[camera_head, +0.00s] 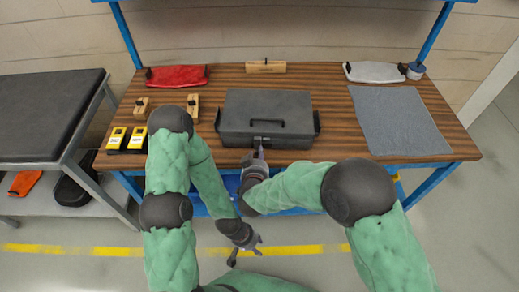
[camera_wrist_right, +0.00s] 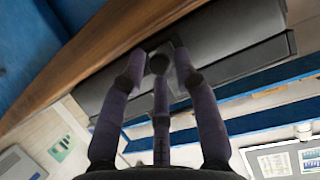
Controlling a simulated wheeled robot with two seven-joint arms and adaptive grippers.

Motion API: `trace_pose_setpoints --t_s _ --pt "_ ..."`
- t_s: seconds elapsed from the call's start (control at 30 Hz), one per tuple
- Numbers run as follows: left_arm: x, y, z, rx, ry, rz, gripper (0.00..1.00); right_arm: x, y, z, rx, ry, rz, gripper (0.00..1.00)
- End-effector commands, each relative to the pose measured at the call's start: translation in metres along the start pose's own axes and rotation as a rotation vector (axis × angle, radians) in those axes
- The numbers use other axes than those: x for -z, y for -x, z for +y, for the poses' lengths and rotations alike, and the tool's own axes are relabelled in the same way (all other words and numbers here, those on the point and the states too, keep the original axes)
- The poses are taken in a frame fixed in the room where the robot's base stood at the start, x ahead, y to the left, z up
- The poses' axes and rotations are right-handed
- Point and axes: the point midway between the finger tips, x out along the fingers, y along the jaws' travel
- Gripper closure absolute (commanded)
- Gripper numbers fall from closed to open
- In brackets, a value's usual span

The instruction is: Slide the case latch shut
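The dark grey case (camera_head: 266,107) lies closed on the wooden workbench, its handle on top of the lid. The latch (camera_head: 266,141) is on its front side, partly hidden by my right gripper. My right gripper (camera_head: 258,154) is at the case front, just below the latch. In the right wrist view its fingers (camera_wrist_right: 158,62) point at the case front (camera_wrist_right: 235,35), tips apart around the dark latch area; contact cannot be told. Whether the latch is slid shut cannot be told. My left gripper (camera_head: 252,244) hangs low in front of the bench, away from the case; its fingers are too small to read.

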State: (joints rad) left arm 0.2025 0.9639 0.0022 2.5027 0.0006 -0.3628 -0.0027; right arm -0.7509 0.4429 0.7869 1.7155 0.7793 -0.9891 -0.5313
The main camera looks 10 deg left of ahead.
Motion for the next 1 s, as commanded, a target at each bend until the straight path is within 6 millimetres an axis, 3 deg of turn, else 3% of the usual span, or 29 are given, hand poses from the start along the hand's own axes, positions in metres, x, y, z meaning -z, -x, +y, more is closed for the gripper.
trace_pose_setpoints --t_s 0.27,0.37,0.4,0.67,1.0 --pt "-0.001 0.0 0.0 0.0 0.0 -0.001 0.6 -0.001 0.001 -0.001 0.0 0.0 0.0 0.69" --pt "-0.001 0.0 0.0 0.0 0.0 -0.001 0.6 0.0 0.001 -0.001 0.0 0.0 0.0 0.97" --pt "-0.001 0.0 0.0 0.0 0.0 -0.001 0.6 0.0 0.0 -0.001 0.0 0.0 0.0 1.0" --pt "-0.001 0.0 0.0 0.0 0.0 -0.001 0.6 0.001 0.0 0.001 -0.001 -0.001 0.002 1.0" --pt "-0.001 0.005 0.002 0.0 0.0 -0.001 0.6 0.002 0.0 0.034 -0.002 -0.002 0.004 1.0"
